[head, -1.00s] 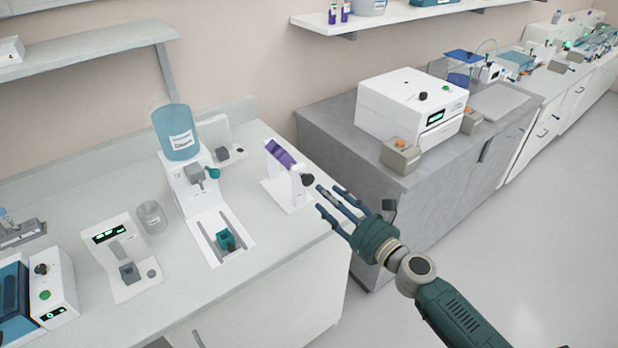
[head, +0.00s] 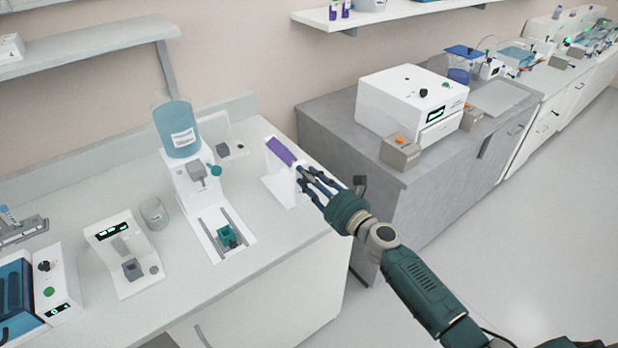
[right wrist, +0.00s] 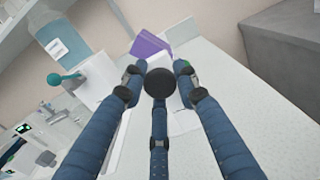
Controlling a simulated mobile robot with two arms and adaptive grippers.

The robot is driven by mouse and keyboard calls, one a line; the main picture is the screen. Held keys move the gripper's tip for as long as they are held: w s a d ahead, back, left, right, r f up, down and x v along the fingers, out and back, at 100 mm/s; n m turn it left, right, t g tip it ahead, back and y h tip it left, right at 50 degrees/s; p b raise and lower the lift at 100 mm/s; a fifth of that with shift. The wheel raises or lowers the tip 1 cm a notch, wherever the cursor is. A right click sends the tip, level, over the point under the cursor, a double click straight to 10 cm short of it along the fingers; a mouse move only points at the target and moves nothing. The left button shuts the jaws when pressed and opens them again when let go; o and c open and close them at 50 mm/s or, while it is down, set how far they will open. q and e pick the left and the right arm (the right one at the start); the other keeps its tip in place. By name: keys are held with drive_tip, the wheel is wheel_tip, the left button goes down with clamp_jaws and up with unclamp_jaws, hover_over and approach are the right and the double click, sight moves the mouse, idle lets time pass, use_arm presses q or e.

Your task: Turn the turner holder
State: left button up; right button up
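The turner holder is a white stand (head: 270,188) with a tilted purple bar (head: 281,152) at the top and a black round knob on its right side. It stands near the right end of the left counter. My right gripper (head: 306,180) is at the knob, its fingers hiding most of it in the head view. In the right wrist view the knob (right wrist: 158,83) sits between the spread blue fingers, with the purple bar (right wrist: 150,45) behind. The fingers look open around the knob; I cannot tell whether any touches it. My left gripper is not in view.
A white dispenser with a blue bottle (head: 176,130) stands left of the holder. A beaker (head: 153,213) and a small white device (head: 118,255) are further left. A grey counter (head: 400,215) with a white box (head: 405,95) stands to the right. The floor (head: 560,200) is clear.

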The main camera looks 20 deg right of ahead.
drive_tip(key=shift+c, duration=1.4)
drive_tip(key=shift+f, duration=0.1)
